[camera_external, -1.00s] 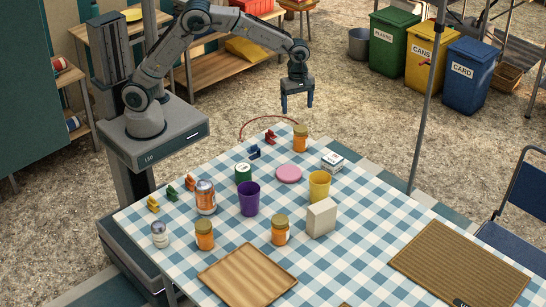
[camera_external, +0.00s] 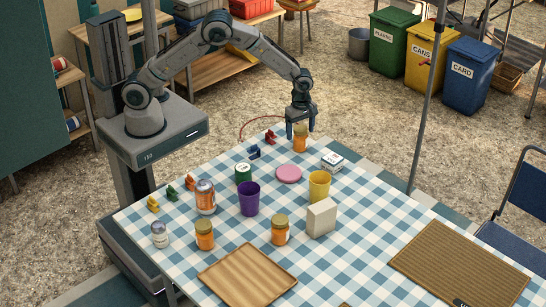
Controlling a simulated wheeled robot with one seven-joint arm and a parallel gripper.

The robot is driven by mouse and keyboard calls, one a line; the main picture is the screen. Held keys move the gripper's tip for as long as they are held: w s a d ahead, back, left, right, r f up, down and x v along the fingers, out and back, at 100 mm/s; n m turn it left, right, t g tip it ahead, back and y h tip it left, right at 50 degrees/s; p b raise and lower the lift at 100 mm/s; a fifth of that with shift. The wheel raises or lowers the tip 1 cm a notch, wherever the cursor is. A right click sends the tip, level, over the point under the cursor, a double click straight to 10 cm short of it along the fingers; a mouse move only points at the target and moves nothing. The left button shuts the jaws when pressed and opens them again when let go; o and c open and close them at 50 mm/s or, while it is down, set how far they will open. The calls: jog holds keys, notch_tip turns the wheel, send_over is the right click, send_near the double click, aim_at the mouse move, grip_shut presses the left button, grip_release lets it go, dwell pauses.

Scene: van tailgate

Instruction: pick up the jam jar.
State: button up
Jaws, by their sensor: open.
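Three orange jars with yellowish lids stand upright on the checked tablecloth. One jam jar (camera_external: 300,141) stands near the far corner of the table. A second jar (camera_external: 204,235) is at the front left, and a third jar (camera_external: 280,231) is near the middle front. My gripper (camera_external: 300,134) points down at the far jar, its open fingers at about the height of the jar's lid. The fingers seem to be on either side of the lid, but I cannot tell whether they touch it.
Near the far jar are a red clip (camera_external: 270,137), a white box (camera_external: 332,162) and a pink disc (camera_external: 289,174). A wooden tray (camera_external: 247,275) lies at the front.

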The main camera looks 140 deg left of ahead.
jog(key=shift+f, duration=1.35)
jog(key=c, duration=1.3)
jog(key=shift+a, duration=0.1)
jog(key=shift+r, duration=0.15)
